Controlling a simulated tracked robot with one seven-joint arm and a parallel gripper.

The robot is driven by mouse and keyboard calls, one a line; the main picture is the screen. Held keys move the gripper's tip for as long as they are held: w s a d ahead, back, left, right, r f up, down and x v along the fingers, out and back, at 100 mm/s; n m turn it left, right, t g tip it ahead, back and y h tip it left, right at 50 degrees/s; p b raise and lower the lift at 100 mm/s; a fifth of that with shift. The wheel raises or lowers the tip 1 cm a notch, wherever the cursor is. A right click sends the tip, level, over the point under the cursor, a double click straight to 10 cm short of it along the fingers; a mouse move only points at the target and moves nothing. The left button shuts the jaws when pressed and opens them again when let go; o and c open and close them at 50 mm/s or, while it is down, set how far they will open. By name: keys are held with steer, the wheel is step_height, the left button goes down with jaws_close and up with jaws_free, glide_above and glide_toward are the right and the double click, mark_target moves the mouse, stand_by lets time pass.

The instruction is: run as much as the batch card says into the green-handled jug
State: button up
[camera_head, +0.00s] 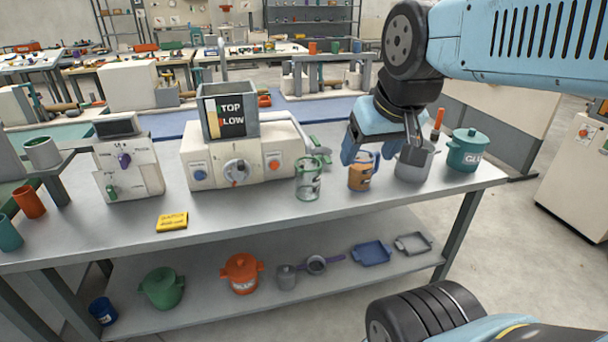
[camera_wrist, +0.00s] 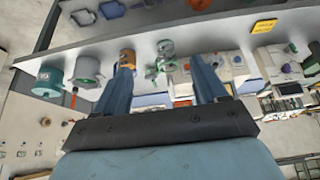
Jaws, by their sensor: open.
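A clear jug with a green handle (camera_head: 308,180) stands upright on the bench, right of the winder machine; no fill shows clearly in it. It also shows in the wrist view (camera_wrist: 164,52), between and beyond my fingers. An orange-brown jug with a blue handle (camera_head: 361,174) stands to its right. The yellow batch card (camera_head: 172,221) lies at the front of the bench; its text is too small to read. The cream machine (camera_head: 235,165) has a hopper marked TOP and LOW (camera_head: 231,117), a dial (camera_head: 236,172) and coloured buttons. My gripper (camera_head: 366,157) is open and empty, near the orange-brown jug.
A grey pot (camera_head: 411,166) and a teal glue pot (camera_head: 467,153) stand at the right. A smaller machine with knobs (camera_head: 128,168) stands at the left. The lower shelf (camera_head: 205,303) holds several pots and trays. The bench front is mostly clear.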

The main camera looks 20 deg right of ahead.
jaws_close()
stand_by(0.5)
stand_by(0.8)
